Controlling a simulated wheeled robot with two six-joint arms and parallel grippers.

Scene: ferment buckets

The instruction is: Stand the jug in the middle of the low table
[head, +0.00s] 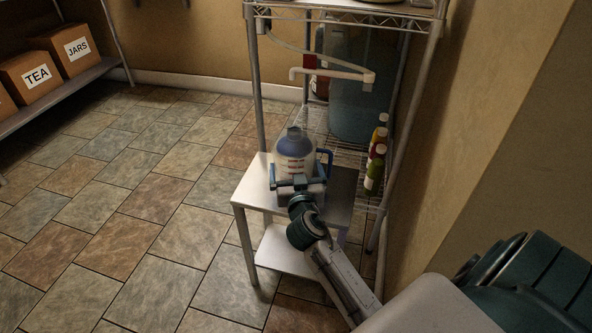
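A pale, see-through jug (295,149) with a blue-violet top, a printed label and a blue handle at its right stands upright over the light top of the low table (252,187), near its middle. My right gripper (296,182) reaches in from the front, at the jug's lower part, with its fingers at the jug's two sides. Whether they press on it is not clear. The gripper hides the jug's base, so I cannot tell if it touches the tabletop. My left gripper is not in view.
A wire rack (256,75) stands just behind the table, holding a large blue-tinted container (356,105) and several small bottles (375,170). A wall (470,120) closes the right side. Tiled floor at left is clear, up to a shelf with boxes (35,78).

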